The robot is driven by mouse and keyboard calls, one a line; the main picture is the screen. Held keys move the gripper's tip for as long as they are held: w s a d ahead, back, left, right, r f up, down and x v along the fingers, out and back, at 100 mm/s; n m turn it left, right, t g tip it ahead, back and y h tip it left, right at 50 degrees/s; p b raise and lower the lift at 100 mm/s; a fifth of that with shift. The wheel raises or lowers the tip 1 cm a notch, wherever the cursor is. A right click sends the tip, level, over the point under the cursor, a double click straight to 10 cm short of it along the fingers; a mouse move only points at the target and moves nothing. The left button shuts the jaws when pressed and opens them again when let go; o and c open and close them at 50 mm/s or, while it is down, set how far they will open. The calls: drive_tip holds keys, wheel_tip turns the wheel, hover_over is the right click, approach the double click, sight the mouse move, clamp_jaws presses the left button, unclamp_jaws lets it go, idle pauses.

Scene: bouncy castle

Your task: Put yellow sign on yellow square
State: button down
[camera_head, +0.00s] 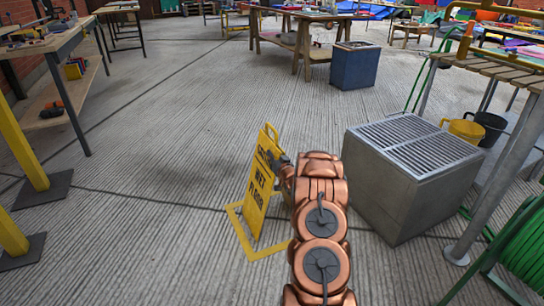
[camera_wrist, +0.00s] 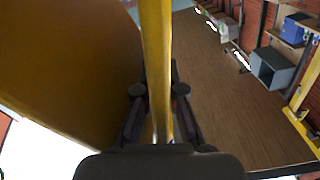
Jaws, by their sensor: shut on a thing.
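The yellow sign (camera_head: 259,188), a wet-floor board with black lettering, stands roughly upright left of my arm in the head view. My gripper (camera_head: 279,162) is shut on its upper right edge. In the wrist view a yellow edge of the sign (camera_wrist: 157,70) runs between the two dark fingers of my gripper (camera_wrist: 160,105). The yellow square (camera_head: 236,225) is an outline on the floor, showing around the sign's lower part. The sign and my arm hide some of it. I cannot tell whether the sign's bottom touches the floor.
A grey box with a grated top (camera_head: 399,188) stands close to the right of my arm. A green hose reel (camera_head: 525,250) is at the right edge. Yellow posts (camera_head: 20,145) with dark bases stand at the left. The floor (camera_head: 190,130) beyond the sign is clear.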

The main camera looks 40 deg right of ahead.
drive_tip(key=c, duration=1.3)
unclamp_jaws()
drive_tip(key=p+v, duration=0.3)
drive_tip(key=v, duration=0.9)
drive_tip(key=shift+r, duration=0.1)
drive_tip(key=shift+w+a, duration=0.1)
